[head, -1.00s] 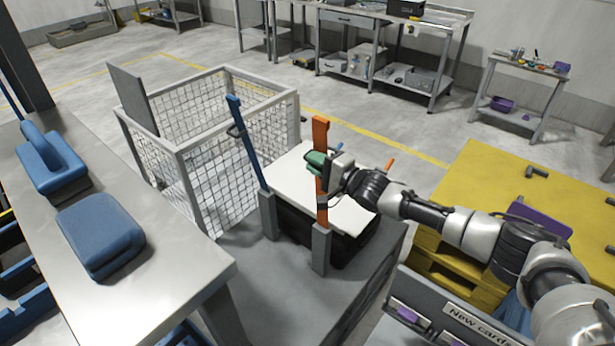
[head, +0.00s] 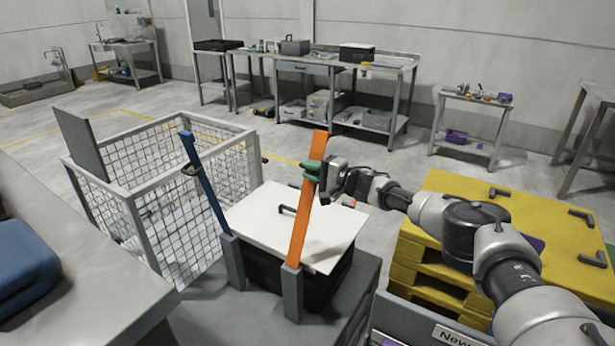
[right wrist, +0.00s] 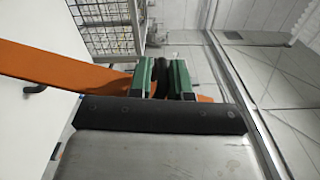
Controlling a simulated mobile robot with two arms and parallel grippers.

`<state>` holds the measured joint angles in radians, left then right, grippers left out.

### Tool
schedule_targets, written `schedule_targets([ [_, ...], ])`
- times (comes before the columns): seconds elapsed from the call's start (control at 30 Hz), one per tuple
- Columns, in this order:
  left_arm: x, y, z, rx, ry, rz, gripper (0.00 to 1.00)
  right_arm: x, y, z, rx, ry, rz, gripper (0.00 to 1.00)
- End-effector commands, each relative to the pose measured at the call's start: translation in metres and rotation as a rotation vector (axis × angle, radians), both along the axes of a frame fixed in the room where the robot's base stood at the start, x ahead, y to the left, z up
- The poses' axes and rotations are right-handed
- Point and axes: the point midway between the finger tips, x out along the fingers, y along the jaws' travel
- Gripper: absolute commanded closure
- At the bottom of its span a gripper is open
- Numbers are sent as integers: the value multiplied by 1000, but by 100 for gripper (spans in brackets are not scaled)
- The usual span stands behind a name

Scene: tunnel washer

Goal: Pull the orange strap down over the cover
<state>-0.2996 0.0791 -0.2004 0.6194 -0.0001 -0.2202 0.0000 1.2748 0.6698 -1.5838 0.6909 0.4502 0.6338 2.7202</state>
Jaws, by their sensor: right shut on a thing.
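The orange strap (head: 307,205) stands up from a grey post (head: 292,295) at the near side of a dark box and leans right towards its top. The white cover (head: 258,215) lies on the box with a black handle. My right gripper (head: 312,170), with green fingertips, is shut on the strap's upper part, above the cover. In the right wrist view the strap (right wrist: 60,68) runs in from the left to the green fingertips (right wrist: 161,75). Their exact contact is partly hidden. My left gripper is out of view.
A blue strap (head: 205,185) stands on another grey post left of the orange one. A wire-mesh cage (head: 185,235) is behind and left. A yellow pallet stack (head: 460,190) stands at right, under my right arm. A grey bench (head: 80,285) is at front left.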

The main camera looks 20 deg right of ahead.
Motion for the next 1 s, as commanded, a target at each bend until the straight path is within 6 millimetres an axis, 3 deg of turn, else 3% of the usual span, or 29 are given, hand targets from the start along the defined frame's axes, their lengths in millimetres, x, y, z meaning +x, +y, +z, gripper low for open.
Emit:
schedule_targets([
  [0.37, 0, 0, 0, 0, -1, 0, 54, 2, -3, 5, -4, -10, -5, 100],
  [0.4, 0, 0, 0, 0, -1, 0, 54, 2, -3, 5, -4, -10, -5, 77],
  [0.5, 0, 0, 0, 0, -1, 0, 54, 1, -3, 5, -3, -9, -4, 62],
  [0.83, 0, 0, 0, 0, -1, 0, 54, -1, -3, 2, -1, -4, -2, 62],
  [1.0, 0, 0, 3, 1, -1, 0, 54, -15, -14, 2, 0, -2, -4, 62],
])
